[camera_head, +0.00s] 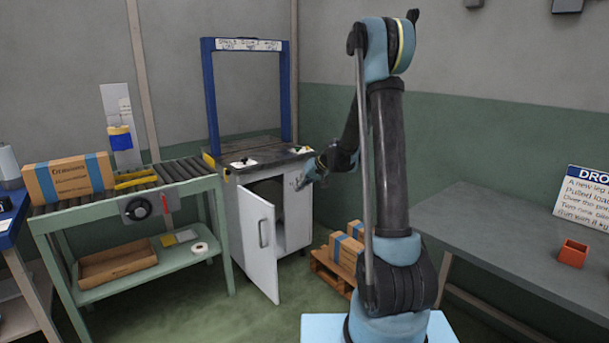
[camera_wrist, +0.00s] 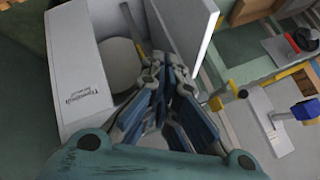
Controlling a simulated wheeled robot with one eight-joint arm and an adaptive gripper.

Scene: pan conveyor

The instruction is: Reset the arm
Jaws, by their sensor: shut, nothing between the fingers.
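My arm rises at the centre right of the head view, bent over at the top, with its forearm reaching left. My gripper (camera_head: 303,182) hangs empty near the right side of the white cabinet (camera_head: 297,205), in the air. In the wrist view my gripper (camera_wrist: 165,68) is shut, its fingers together with nothing between them. Behind the fingers is a white box-like body with small printed text (camera_wrist: 85,88) and a dark opening. A pale rounded shape (camera_wrist: 118,65) shows by the opening, partly hidden by the fingers.
The cabinet door (camera_head: 258,245) stands ajar. A blue frame (camera_head: 211,95) rises above the cabinet. At left a roller conveyor (camera_head: 180,170) carries a cardboard box (camera_head: 70,180). Boxes on a pallet (camera_head: 330,270) stand behind my arm.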

